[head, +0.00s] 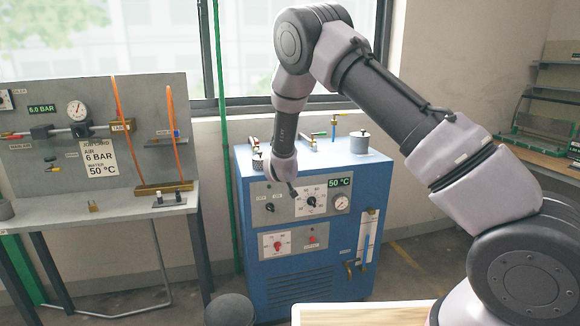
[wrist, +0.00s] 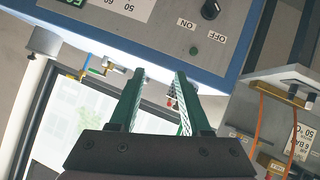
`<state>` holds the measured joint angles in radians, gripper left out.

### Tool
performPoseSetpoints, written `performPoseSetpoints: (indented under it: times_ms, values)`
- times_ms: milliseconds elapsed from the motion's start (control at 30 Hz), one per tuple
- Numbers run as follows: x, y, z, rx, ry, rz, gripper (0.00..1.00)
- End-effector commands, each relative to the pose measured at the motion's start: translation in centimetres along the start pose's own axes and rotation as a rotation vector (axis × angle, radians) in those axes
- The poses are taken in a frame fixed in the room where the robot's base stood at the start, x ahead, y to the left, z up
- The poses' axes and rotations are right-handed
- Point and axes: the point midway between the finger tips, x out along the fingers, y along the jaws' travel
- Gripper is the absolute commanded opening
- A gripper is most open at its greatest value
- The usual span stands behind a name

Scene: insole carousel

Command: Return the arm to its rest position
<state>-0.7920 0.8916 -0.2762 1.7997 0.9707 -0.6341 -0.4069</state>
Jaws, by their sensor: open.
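My arm reaches up from the lower right of the head view, bends at the top and comes down in front of the blue cabinet (head: 310,285). My gripper (head: 291,190) hangs before the upper part of the cabinet's control panel, near the dial and the on/off switch. In the wrist view my gripper (wrist: 160,72) shows two green-sided fingers standing apart with nothing between them. The panel (wrist: 232,25) appears upside down beyond them, with a black knob and ON and OFF labels. Whether the fingers touch the cabinet I cannot tell.
A grey bench (head: 110,228) with a gauge board (head: 60,125) stands at the left. A dark round stool or bin (head: 229,310) and a wooden tabletop (head: 350,315) are at the bottom. A shelf (head: 555,95) stands at the right. Valves and a canister (head: 360,140) top the cabinet.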

Motion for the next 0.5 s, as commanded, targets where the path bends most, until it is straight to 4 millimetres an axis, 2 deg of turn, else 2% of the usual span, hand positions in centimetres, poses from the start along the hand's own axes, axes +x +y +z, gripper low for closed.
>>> performPoseSetpoints:
  times_ms: [33,200,367,500]
  values:
    - [-1.4,2.3,-2.0,0.065,-0.017,-0.019,0.47]
    - [-6.4,8.0,-6.0,0.242,-0.084,-0.099,0.47]
    - [-12.3,13.2,-8.7,0.381,-0.137,-0.169,0.47]
    - [-18.3,17.5,-9.9,0.480,-0.179,-0.221,0.47]
